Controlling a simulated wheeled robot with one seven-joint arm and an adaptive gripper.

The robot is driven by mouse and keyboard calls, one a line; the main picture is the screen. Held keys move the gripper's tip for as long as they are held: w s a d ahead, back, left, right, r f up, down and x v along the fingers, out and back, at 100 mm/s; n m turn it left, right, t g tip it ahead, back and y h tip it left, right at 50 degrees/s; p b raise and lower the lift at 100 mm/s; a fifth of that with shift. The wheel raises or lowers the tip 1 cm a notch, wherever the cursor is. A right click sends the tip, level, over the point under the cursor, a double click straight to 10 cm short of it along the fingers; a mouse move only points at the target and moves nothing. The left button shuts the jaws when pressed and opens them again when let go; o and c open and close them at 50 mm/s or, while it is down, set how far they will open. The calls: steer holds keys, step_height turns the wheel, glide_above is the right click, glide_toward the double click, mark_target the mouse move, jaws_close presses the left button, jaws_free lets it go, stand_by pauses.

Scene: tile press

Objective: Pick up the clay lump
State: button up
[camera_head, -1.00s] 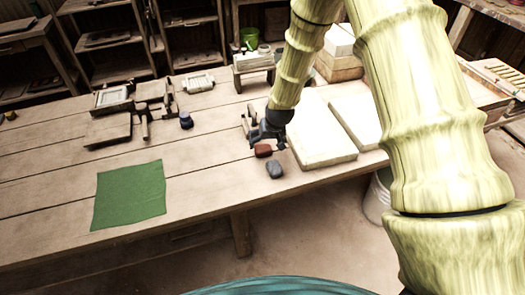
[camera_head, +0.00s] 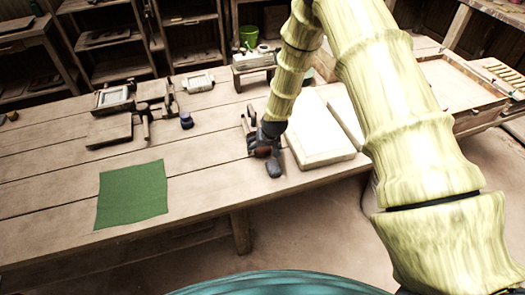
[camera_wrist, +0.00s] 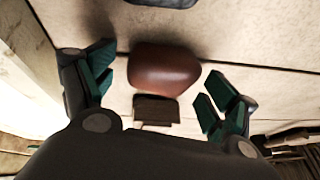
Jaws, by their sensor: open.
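The clay lump, a rounded reddish-brown block (camera_wrist: 164,68), lies on the wooden table. In the wrist view it sits between the spread fingers of my gripper (camera_wrist: 160,85), with a gap on both sides. My gripper is open and holds nothing. In the head view my gripper (camera_head: 263,141) is low over the table beside the white slab, and the clay lump (camera_head: 262,153) shows only partly beneath it. A grey lump (camera_head: 274,170) lies just in front of it; its edge shows at the top of the wrist view (camera_wrist: 162,2).
A small dark brown block (camera_wrist: 157,110) shows behind the clay lump in the wrist view. A white slab (camera_head: 320,140) lies close on the right. A green cloth (camera_head: 132,194) lies at the front left. Wooden tools and a dark blue object (camera_head: 187,120) stand to the left.

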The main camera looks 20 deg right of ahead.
steer(key=shift+c, duration=0.2)
steer(key=c, duration=1.2)
